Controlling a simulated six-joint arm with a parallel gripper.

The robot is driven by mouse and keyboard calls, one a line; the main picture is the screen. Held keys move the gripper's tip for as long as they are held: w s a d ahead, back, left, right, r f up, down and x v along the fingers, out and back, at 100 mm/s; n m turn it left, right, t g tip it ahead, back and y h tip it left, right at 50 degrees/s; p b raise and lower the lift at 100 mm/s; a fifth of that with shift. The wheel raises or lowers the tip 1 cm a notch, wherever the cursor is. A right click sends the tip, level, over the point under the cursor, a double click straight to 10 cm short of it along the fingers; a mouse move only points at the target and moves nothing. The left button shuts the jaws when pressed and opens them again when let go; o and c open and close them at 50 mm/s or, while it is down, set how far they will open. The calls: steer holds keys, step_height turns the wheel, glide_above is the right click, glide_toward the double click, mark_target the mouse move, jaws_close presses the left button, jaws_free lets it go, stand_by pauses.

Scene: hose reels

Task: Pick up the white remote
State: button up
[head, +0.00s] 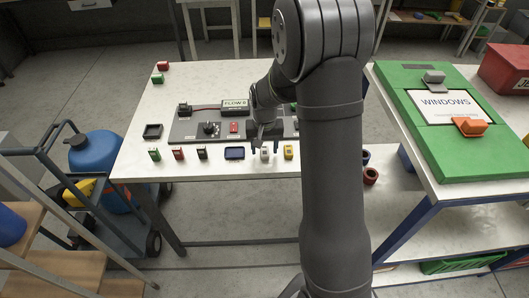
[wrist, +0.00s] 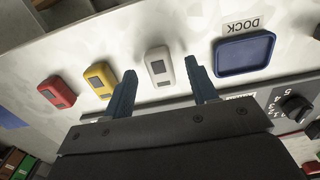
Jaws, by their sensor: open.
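The white remote (head: 265,154) lies near the front edge of the white table, between a blue tray and a yellow remote. In the wrist view the white remote (wrist: 158,66) shows whole, with a grey patch on its face. My gripper (head: 266,148) is open and empty above it. In the wrist view the two blue fingertips of my gripper (wrist: 160,69) appear on either side of the remote, apart from it. I cannot tell the exact height of the fingers above the table.
The blue tray (wrist: 244,54), marked DOCK, is beside the right finger in the wrist view. The yellow remote (wrist: 100,78) and a red one (wrist: 58,91) are on the other side. A grey panel (head: 190,130) with a knob lies behind.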

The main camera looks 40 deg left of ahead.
steer(key=shift+f, duration=0.4)
steer(key=shift+c, duration=0.4)
steer(key=c, duration=1)
